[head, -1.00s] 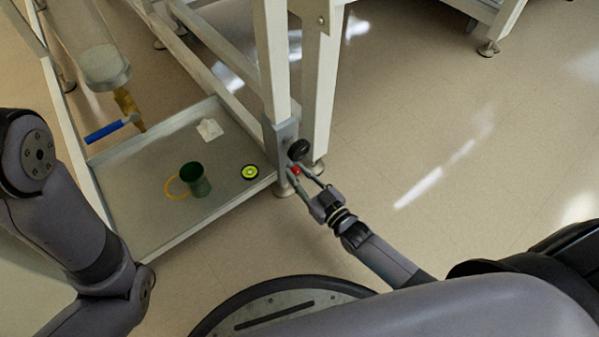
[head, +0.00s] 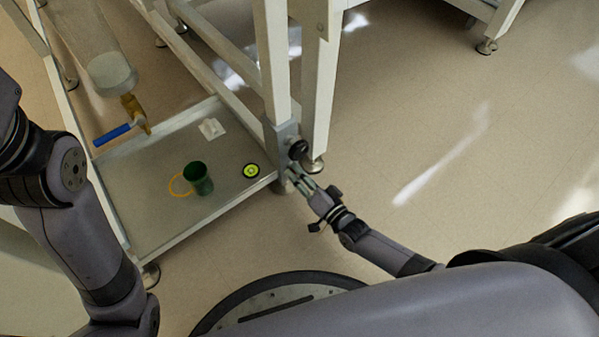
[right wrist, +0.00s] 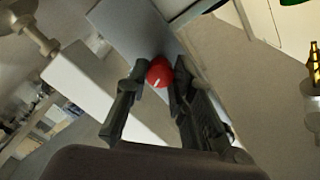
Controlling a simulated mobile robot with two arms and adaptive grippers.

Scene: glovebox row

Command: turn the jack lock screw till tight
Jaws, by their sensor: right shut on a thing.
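The jack lock screw has a red knob with a white mark, seen in the right wrist view (right wrist: 159,73). It sits on the grey bracket (right wrist: 140,30) at the foot of the white frame leg. My right gripper (right wrist: 160,78) is shut on the red knob, one finger on each side. In the head view my right gripper (head: 293,175) reaches the bracket from the lower right, and its fingers hide the knob. A black handwheel (head: 297,149) is just above it on the bracket. My left arm is at the left edge; its gripper is out of the picture.
A grey tray shelf (head: 150,205) left of the leg holds a green cup (head: 197,178), a yellow-green round bubble level (head: 250,170) and a white piece (head: 211,128). A blue-handled valve (head: 113,134) hangs above it. The floor to the right is clear.

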